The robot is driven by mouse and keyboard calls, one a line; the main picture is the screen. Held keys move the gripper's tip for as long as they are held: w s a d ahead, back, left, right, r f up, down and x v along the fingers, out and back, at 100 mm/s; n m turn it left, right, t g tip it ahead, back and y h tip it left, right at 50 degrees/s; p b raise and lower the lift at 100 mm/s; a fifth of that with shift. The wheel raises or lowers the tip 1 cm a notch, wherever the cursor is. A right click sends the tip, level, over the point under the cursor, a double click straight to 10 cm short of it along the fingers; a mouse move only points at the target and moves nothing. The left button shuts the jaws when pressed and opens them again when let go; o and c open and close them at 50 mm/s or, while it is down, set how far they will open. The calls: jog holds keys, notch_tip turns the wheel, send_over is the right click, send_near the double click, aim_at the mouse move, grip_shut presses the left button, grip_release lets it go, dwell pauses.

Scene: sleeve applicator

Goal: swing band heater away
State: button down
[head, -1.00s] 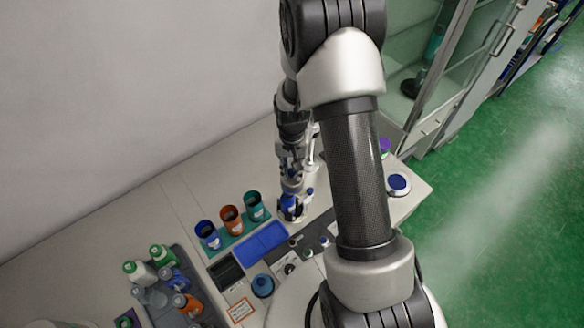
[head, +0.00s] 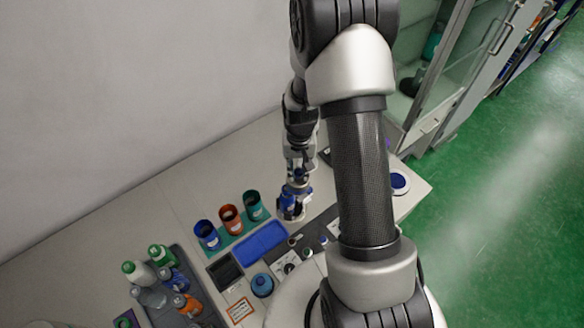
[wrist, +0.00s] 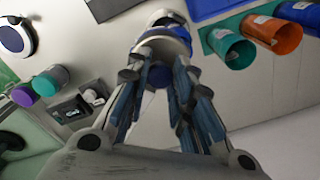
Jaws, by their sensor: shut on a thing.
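My gripper (head: 292,200) is at the end of the arm, low over the bench. In the wrist view its two blue-padded fingers (wrist: 158,72) close on a rounded blue-and-white thing (wrist: 168,20). In the head view this thing shows as a small blue body with a pale patch (head: 288,211), partly covered by the fingers. I cannot tell from these frames whether it is the band heater or part of it. No other clear band heater shows.
Blue (head: 207,236), orange (head: 231,221) and teal (head: 253,206) cups stand left of the gripper, close by. A blue tray (head: 261,242) lies in front of them. Several bottles stand in a grey tray (head: 152,311). A glass-fronted cabinet (head: 447,112) is at right.

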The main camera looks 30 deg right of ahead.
jog(key=s+d+n+b, duration=0.2)
jog(key=s+d+n, duration=0.2)
jog(key=d+n, duration=0.6)
jog(key=shift+s+d+b, duration=0.35)
jog(key=shift+d, duration=3.6)
jog(key=shift+r, duration=0.1)
jog(key=c, duration=1.5)
grip_release()
jog(key=shift+d, duration=0.15)
jog(key=shift+o, duration=0.5)
notch_tip(320, 180, up, 12)
